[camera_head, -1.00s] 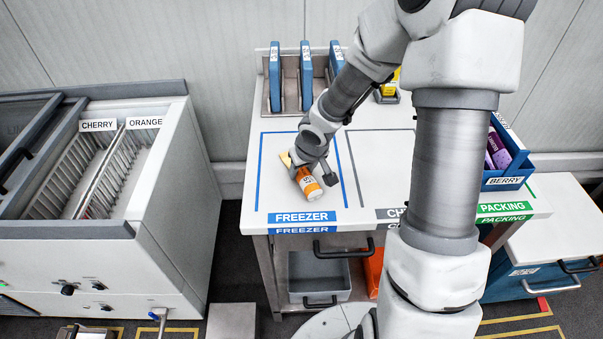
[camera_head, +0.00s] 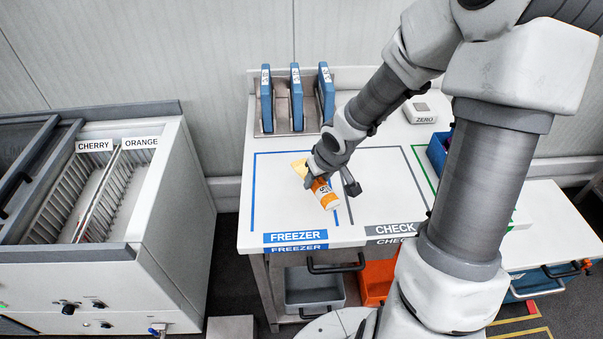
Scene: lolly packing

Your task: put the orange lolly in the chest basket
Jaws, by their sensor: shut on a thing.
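The orange lolly (camera_head: 326,195) is an orange and white wrapped piece with a pale yellow end. My gripper (camera_head: 328,180) is shut on it over the right part of the blue FREEZER outline on the white table. The lolly is tilted, its orange and white end pointing down to the right; I cannot tell whether it touches the table. The chest freezer (camera_head: 157,205) stands open at the left. Inside it are two wire baskets, the left labelled CHERRY (camera_head: 72,190) and the right labelled ORANGE (camera_head: 103,205).
Blue upright holders (camera_head: 296,97) stand at the table's back. A scale reading ZERO (camera_head: 420,112) is at the back right. The CHECK area (camera_head: 390,185) lies right of the FREEZER area. Grey (camera_head: 315,292) and orange (camera_head: 376,282) bins sit below. A floor gap separates chest and table.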

